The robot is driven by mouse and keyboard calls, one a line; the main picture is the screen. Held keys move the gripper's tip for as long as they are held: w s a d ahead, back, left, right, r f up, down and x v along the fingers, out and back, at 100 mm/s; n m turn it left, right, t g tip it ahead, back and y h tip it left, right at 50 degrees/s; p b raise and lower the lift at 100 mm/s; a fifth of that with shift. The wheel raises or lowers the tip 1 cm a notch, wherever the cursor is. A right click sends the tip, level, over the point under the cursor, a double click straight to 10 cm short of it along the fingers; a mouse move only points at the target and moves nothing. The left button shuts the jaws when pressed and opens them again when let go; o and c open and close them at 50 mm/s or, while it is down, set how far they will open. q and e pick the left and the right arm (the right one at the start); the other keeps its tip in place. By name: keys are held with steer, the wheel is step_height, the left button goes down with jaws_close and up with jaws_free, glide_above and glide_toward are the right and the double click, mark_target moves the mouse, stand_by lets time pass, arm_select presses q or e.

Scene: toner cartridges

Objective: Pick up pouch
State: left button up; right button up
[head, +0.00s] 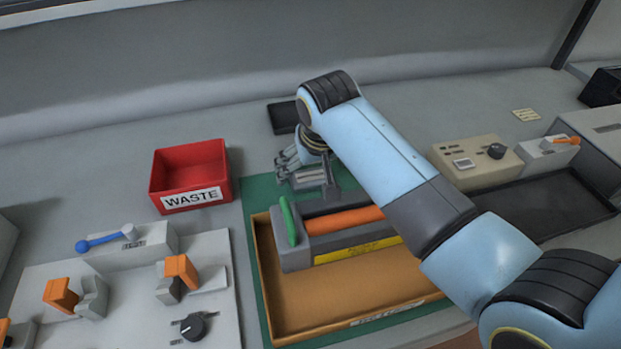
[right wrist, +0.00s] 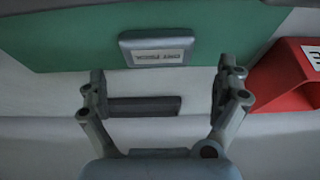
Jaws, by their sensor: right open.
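A small grey pouch with a printed label (right wrist: 158,50) lies on the green mat near its edge in the right wrist view; the label is upside down there and hard to read. In the head view the pouch (head: 310,178) is partly covered by my right gripper (head: 297,165). In the right wrist view my right gripper (right wrist: 163,95) is open, its two fingers wide apart, with nothing between them touching. The pouch appears just beyond the fingertips and apart from them. My left gripper is not in view.
A cartridge with an orange roller (head: 345,220) and green end (head: 291,222) sits in a brown tray (head: 290,318) beside the pouch. A red WASTE bin (head: 222,160) stands left. A dark flat pad (head: 283,117) lies behind. A beige control box (head: 475,160) is right.

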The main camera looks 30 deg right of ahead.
mark_target(311, 176)
steer(key=x, duration=0.4)
steer(key=shift+s+d+f, duration=0.1)
steer(key=shift+d, duration=0.05)
steer(key=c, duration=0.9)
